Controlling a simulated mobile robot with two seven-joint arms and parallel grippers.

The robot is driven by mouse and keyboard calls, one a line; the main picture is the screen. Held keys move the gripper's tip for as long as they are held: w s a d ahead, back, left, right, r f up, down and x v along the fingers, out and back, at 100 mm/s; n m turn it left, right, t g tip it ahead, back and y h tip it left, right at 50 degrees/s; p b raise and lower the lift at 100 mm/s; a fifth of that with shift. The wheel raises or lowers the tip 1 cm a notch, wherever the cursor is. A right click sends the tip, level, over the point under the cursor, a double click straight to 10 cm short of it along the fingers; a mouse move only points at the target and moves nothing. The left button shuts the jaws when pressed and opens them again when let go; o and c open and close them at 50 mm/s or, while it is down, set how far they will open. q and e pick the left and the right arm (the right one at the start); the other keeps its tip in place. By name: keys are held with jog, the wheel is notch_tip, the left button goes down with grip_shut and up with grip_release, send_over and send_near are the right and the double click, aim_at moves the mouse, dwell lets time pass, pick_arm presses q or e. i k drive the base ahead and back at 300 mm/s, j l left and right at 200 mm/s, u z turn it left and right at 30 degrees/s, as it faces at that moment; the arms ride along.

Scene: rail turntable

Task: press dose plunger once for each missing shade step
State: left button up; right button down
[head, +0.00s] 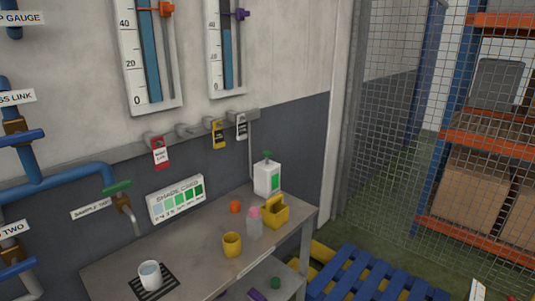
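A white dose dispenser (263,181) with a green plunger top (267,155) and a green panel on its front stands at the back right of the workbench. A shade card (176,198) with a row of patches running from pale to dark green leans at the back of the bench; its small labels are too small to read. A clear cup (150,275) holding pale, light bluish liquid stands on a black-and-white striped mat (167,287) at the front left of the bench. Neither of my grippers shows in this view.
On the bench (193,256) stand a yellow cup (232,244), a pink-capped bottle (254,225), a yellow caddy (275,213) and an orange cup (235,206). A green-handled sample tap (118,188) hangs left. A blue pallet (365,275) lies right of the bench.

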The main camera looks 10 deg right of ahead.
aim_at(266, 154)
jog(key=i+l+u, duration=0.1)
jog(key=u, duration=0.35)
jog(key=l+u, duration=0.3)
jog(key=u, duration=0.15)
jog(key=l+u, duration=0.25)
jog(key=u, duration=0.2)
jog(key=l+u, duration=0.25)
jog(key=l, duration=0.25)
jog(key=k+l+u, duration=0.1)
jog(key=l+u, duration=0.15)
jog(key=l, duration=0.25)
jog(key=k+l, duration=0.1)
jog(key=l, duration=0.4)
jog(key=k+l, duration=0.1)
jog(key=l, duration=0.4)
jog(key=k+l, duration=0.1)
jog(key=l, duration=0.4)
jog(key=u, duration=0.05)
